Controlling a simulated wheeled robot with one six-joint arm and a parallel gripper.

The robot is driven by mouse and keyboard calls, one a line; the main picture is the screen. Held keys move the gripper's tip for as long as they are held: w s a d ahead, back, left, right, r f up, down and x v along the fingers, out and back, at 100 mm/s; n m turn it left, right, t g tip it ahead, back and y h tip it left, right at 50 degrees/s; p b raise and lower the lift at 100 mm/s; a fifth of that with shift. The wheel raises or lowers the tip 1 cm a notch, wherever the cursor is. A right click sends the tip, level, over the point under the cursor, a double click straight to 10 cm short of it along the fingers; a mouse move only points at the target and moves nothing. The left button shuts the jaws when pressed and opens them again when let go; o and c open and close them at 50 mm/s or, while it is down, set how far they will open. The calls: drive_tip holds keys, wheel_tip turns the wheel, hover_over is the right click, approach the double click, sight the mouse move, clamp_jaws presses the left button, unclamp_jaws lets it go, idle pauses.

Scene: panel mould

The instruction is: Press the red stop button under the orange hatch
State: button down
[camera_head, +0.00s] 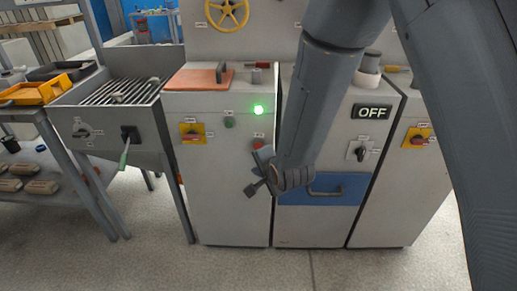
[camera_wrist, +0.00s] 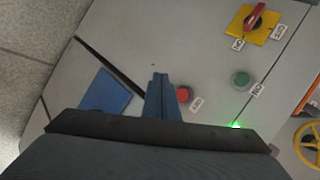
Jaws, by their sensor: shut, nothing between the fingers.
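The orange hatch (camera_head: 198,79) lies flat on top of the left grey cabinet (camera_head: 215,185), with a dark handle on it. The red button (camera_head: 257,143) is on that cabinet's front, near its right edge. It shows in the wrist view (camera_wrist: 183,95) just right of my fingertips. My gripper (camera_head: 263,157) is in front of the cabinet, just below the red button in the head view. Its fingers (camera_wrist: 160,78) are shut and empty, pointing toward the panel. Part of the button's surround is hidden by them. I cannot tell whether they touch the panel.
A green button (camera_head: 229,122) and a lit green lamp (camera_head: 258,109) are above the red button. A yellow plate with a red switch (camera_head: 192,133) is to the left. A blue drawer (camera_head: 322,189) with a handle and an OFF sign (camera_head: 373,112) are on the neighbouring cabinet.

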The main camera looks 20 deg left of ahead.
drive_tip(key=shift+w, duration=0.15)
drive_tip(key=w+a+b, duration=0.2)
drive_tip(key=w, duration=0.6)
drive_tip(key=shift+w, duration=0.15)
drive_tip(key=shift+w, duration=0.1)
idle(2.1)
drive_tip(key=shift+w, duration=0.3)
drive_tip(key=shift+w+a, duration=0.2)
drive_tip(key=shift+w, duration=0.25)
idle(0.8)
drive_tip(key=shift+s, duration=0.1)
drive_tip(key=shift+s+d, duration=0.25)
drive_tip(key=shift+s, duration=0.5)
drive_tip(key=shift+s+d+p, duration=0.2)
drive_tip(key=shift+s+p, duration=0.15)
drive_tip(key=shift+s, duration=0.45)
drive_tip(key=shift+s+d+p, duration=0.15)
drive_tip(key=shift+s+p, duration=0.15)
drive_tip(key=shift+s, duration=0.55)
drive_tip(key=shift+s+d+p, duration=0.2)
drive_tip(key=shift+s+p, duration=0.15)
drive_tip(key=shift+s, duration=0.45)
